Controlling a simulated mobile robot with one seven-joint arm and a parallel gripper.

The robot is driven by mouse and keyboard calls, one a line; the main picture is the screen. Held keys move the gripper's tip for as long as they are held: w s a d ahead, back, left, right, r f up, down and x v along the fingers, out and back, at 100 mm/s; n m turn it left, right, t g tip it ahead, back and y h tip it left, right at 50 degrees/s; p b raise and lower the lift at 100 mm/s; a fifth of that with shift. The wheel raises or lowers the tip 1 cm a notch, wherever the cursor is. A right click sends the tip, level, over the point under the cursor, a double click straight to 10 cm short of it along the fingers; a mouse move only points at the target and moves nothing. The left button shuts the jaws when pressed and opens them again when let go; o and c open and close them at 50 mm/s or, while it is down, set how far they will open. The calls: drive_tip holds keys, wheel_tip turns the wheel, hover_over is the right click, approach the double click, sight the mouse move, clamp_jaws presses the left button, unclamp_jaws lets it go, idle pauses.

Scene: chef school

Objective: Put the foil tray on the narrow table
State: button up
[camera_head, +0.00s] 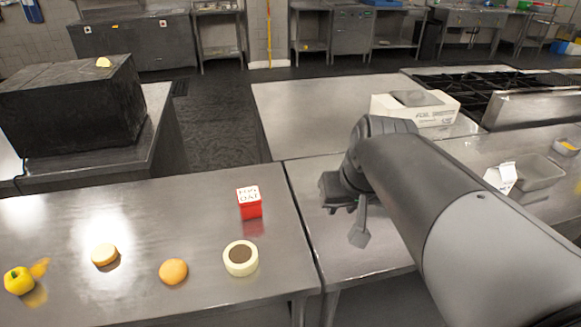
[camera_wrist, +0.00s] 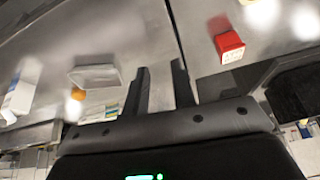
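The foil tray, a grey rectangular open tray (camera_head: 540,172), stands on the steel counter at the right in the head view, beyond my arm. A pale shallow tray (camera_wrist: 95,77) in the wrist view, left of my fingers, looks like the same one. My gripper (camera_head: 358,236) is over the middle steel table (camera_head: 310,205), well left of the tray and partly hidden by my arm. In the wrist view my gripper (camera_wrist: 161,66) has its two fingers apart with nothing between them. Several steel tables show; I cannot tell which is the narrow one.
A small white carton (camera_head: 501,178) stands left of the tray, and a foil box (camera_head: 415,107) behind it. The left table (camera_head: 150,210) holds a red box (camera_head: 249,203), round foods and a yellow pepper (camera_head: 19,281). A stove (camera_head: 490,85) is at the back right.

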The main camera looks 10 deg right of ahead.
drive_tip(key=s+a+f+n, duration=0.1)
drive_tip(key=s+a, duration=0.3)
drive_tip(key=s, duration=0.2)
drive_tip(key=shift+s+a+f+t, duration=0.15)
drive_tip(key=shift+a+f+t, duration=0.15)
drive_tip(key=shift+a, duration=0.05)
